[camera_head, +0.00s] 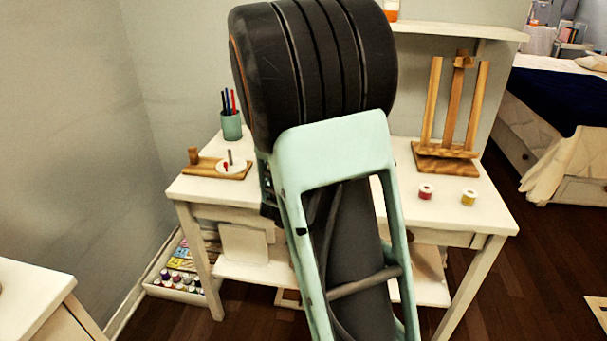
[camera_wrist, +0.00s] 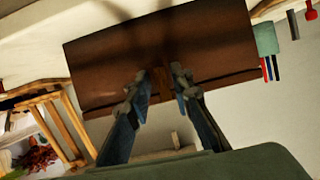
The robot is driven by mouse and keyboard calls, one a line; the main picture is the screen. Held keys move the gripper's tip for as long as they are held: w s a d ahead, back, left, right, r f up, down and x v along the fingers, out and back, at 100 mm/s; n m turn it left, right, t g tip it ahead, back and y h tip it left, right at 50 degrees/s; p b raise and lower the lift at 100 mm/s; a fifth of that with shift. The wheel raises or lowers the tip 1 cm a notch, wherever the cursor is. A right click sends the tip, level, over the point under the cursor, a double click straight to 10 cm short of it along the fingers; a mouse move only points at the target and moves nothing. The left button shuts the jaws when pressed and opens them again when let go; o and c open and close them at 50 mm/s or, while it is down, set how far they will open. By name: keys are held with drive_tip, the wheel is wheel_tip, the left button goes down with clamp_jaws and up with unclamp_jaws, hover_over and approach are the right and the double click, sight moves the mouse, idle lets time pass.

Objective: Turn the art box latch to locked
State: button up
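The art box (camera_wrist: 105,60), a dark brown wooden box, fills the upper middle of the wrist view. A lighter brown upright strip (camera_wrist: 160,85), perhaps its latch, shows on its near side between my fingertips. I cannot tell which way the latch is turned. My gripper (camera_wrist: 156,84) is open, with one finger on either side of this strip. I cannot tell whether the fingers touch the box. In the head view my arm hides the box and gripper.
The white table (camera_head: 470,215) holds a wooden easel (camera_head: 447,150), two small paint pots (camera_head: 426,192), a green pen cup (camera_head: 231,126) and a wooden board with a white disc (camera_head: 222,169). A shelf (camera_head: 460,30) runs above. A bed (camera_head: 560,100) stands at right.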

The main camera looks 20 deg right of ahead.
drive_tip(key=shift+s+a, duration=0.1)
drive_tip(key=v, duration=1.1)
drive_tip(key=shift+s+a, duration=0.15)
drive_tip(key=shift+s, duration=0.2)
drive_tip(key=shift+r, duration=0.2)
